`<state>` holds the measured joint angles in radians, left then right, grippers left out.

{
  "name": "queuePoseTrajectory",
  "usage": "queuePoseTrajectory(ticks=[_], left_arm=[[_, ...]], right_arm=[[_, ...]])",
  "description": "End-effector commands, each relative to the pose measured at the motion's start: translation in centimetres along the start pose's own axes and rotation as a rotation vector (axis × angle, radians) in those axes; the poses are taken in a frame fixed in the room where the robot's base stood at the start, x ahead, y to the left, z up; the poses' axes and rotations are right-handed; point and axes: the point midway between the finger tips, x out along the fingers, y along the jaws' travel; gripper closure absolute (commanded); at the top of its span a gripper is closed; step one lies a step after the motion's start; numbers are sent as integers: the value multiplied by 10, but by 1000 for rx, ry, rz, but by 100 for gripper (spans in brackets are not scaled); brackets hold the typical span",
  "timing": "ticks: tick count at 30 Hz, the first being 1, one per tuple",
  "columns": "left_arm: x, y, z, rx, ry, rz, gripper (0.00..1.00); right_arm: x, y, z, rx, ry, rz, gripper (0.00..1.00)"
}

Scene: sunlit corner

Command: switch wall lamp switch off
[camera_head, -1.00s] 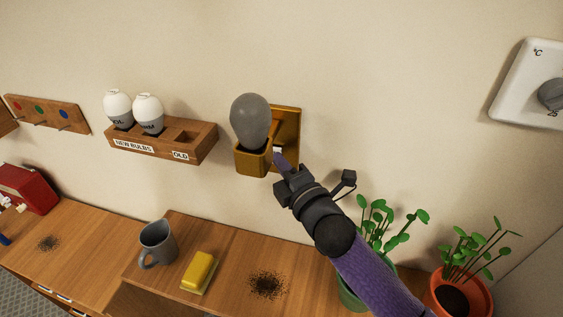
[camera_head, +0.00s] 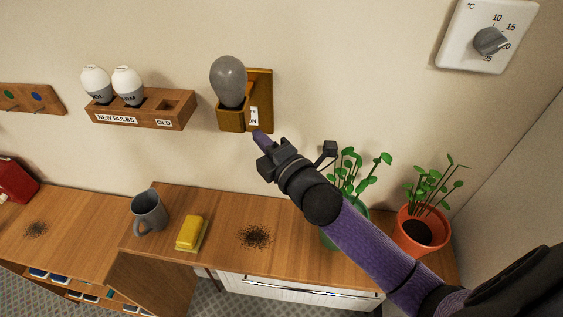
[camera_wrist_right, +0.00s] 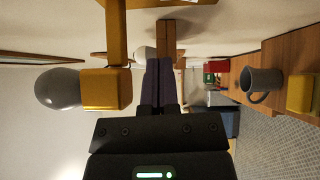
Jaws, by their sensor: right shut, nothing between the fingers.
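The wall lamp (camera_head: 232,119) is a yellow-brown holder and back plate on the wall, with a grey, unlit bulb (camera_head: 228,80). Its small white switch (camera_head: 254,116) shows on the plate, right of the holder, with small dark marks I cannot fully read. My right gripper (camera_head: 261,137) has purple fingers, shut and empty, just below the switch and seemingly apart from it. In the right wrist view the shut fingers (camera_wrist_right: 160,84) point past the lamp holder (camera_wrist_right: 106,88) and bulb (camera_wrist_right: 58,89); the switch is not clear there. My left gripper is not in view.
A wooden bulb rack (camera_head: 140,112) hangs left of the lamp. A thermostat (camera_head: 486,36) is at upper right.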

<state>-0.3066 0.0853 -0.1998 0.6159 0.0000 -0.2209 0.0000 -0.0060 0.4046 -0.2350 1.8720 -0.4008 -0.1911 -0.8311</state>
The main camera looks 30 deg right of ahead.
Motion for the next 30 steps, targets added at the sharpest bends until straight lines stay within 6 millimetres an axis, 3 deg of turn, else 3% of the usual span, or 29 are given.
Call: queuePoseTrajectory(ticks=[6, 12, 27, 30], left_arm=[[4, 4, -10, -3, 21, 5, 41], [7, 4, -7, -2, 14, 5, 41], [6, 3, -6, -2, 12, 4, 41], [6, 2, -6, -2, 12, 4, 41]], right_arm=[[-41, 3, 0, 0, 1, -3, 100], [-66, 7, 0, 0, 1, -1, 100], [-69, 9, 0, 1, 0, 0, 100], [-73, 0, 3, 93, -52, -54, 100]])
